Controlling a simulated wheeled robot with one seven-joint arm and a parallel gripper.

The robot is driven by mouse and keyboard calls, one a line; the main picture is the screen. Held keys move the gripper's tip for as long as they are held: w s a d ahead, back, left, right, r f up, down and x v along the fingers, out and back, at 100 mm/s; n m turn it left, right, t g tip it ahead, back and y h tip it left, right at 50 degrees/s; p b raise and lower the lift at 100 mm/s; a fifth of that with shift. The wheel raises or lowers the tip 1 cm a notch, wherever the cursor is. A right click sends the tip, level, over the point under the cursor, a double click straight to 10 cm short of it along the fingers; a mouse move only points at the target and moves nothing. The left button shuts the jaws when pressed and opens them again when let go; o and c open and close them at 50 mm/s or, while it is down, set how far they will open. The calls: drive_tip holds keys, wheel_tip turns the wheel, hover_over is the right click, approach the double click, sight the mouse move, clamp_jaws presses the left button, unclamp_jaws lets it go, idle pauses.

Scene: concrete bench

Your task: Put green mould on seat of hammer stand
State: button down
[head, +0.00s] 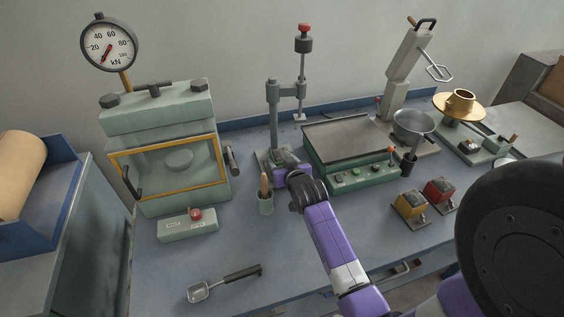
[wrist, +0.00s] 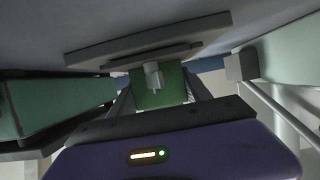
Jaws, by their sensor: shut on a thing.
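The hammer stand (head: 273,115) stands on the bench left of the green control box. Its hammer (head: 304,42) is raised on the side arm. My gripper (head: 283,160) is low at the stand's base, below the hammer. In the wrist view my gripper (wrist: 158,98) is shut on the green mould (wrist: 158,90), which shows between the two fingers. The stand's grey base plate (wrist: 215,30) is close to the mould there. A small pale cylinder (wrist: 152,75) shows in front of the mould. In the head view my gripper hides the mould, and I cannot tell whether it touches the seat.
A pale green press (head: 155,115) stands left, the green control box (head: 350,145) right. A cup with a wooden handle (head: 265,195) is close to my gripper. Yellow (head: 410,207) and red (head: 440,192) moulds sit right. A scoop (head: 205,290) lies in front.

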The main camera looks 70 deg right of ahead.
drive_tip(key=c, duration=0.9)
unclamp_jaws()
drive_tip(key=shift+f, duration=0.15)
drive_tip(key=o, duration=0.4)
drive_tip(key=shift+r, duration=0.25)
drive_tip(key=v, duration=1.2)
drive_tip(key=shift+w+a, duration=0.1)
